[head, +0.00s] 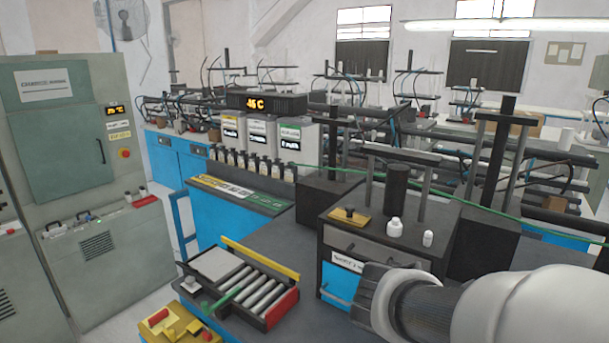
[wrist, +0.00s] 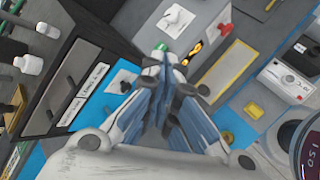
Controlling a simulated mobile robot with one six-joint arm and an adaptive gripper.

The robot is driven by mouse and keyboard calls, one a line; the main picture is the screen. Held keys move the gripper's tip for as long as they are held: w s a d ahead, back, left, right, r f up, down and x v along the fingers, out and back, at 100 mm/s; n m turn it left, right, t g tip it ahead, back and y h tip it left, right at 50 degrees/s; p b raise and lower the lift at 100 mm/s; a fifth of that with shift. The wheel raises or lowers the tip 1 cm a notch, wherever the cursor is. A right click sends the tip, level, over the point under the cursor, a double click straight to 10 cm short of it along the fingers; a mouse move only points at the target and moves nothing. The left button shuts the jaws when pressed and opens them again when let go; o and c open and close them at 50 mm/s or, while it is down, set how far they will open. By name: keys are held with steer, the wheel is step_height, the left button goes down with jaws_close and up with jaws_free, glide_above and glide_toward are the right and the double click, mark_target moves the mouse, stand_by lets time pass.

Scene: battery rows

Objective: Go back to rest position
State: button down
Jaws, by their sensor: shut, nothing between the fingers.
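My gripper (wrist: 163,62) shows in the wrist view with its blue-grey fingers drawn together and nothing visibly held between them. It is over the dark bench, beside the grey-fronted drawer unit. A small green object lies just past the fingertips; I cannot tell whether it is touched. In the head view my pale arm reaches in from the lower right, over the bench in front of the drawer unit (head: 375,246). The fingers cannot be made out there.
A tray of metal cylinders (head: 262,292) and a yellow block with a red handle (head: 160,322) are at the lower left. White bottles (head: 395,228) stand on the drawer unit near a black cylinder (head: 397,188). A grey cabinet (head: 62,125) stands at left. A screwdriver (wrist: 191,52) lies near my gripper.

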steer(key=s+a+m+y, duration=0.4)
steer(key=s+m, duration=0.3)
steer(key=s, duration=0.2)
steer(key=s+a+m+y, duration=0.3)
steer(key=s+a+m, duration=0.3)
steer(key=s+m, duration=0.2)
steer(key=shift+s+a+g+y, duration=0.4)
steer(key=shift+s, duration=0.5)
